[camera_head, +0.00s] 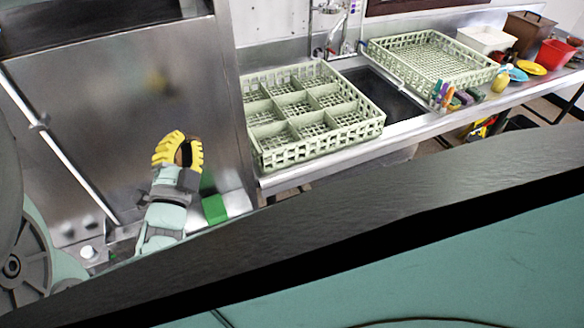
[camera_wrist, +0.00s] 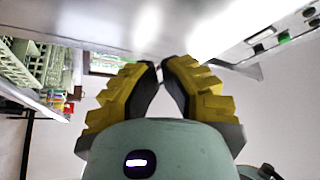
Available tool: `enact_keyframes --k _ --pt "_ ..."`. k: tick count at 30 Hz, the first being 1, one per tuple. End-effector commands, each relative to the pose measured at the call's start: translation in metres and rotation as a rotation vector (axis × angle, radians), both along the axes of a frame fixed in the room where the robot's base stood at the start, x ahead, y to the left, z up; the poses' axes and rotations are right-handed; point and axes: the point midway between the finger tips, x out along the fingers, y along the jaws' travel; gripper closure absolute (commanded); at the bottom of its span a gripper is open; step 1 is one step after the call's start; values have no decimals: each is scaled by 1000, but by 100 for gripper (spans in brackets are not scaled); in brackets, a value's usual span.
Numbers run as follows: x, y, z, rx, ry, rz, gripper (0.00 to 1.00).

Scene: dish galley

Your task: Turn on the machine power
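The stainless steel machine (camera_head: 115,110) fills the left of the head view. Its lower front has a control panel (camera_head: 75,232) with a pale knob (camera_head: 88,251) and small dark controls. In the wrist view the panel (camera_wrist: 240,30) is at the upper right, with a green control (camera_wrist: 284,37) and dark controls; labels are unreadable. My gripper (camera_head: 178,152) is in front of the machine, above and right of the knob, apart from it. In the wrist view its yellow fingers (camera_wrist: 160,70) are drawn together, tips almost meeting, with nothing between them.
A divided pale green rack (camera_head: 375,125) stands on the steel counter, beside a sink (camera_head: 385,92). Another rack (camera_head: 480,68), plates and containers are farther right. A pale bar (camera_head: 62,150) crosses the machine's front.

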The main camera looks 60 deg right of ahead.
Motion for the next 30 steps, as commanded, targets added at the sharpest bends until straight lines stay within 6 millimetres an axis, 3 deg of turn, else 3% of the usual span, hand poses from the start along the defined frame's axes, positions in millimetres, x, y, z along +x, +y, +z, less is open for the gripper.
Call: enact_keyframes --k 1,3,9,15,24,30 --pt "-8 -11 -41 74 -2 -20 100" --pt "-14 -22 -78 178 -12 -32 100" --pt "-34 -40 -181 470 -79 -62 100" --pt "-49 -45 -277 754 -199 -79 100" --pt "-57 -36 -395 1132 -461 -68 100" --pt "-51 -27 -454 1347 -673 -20 100"
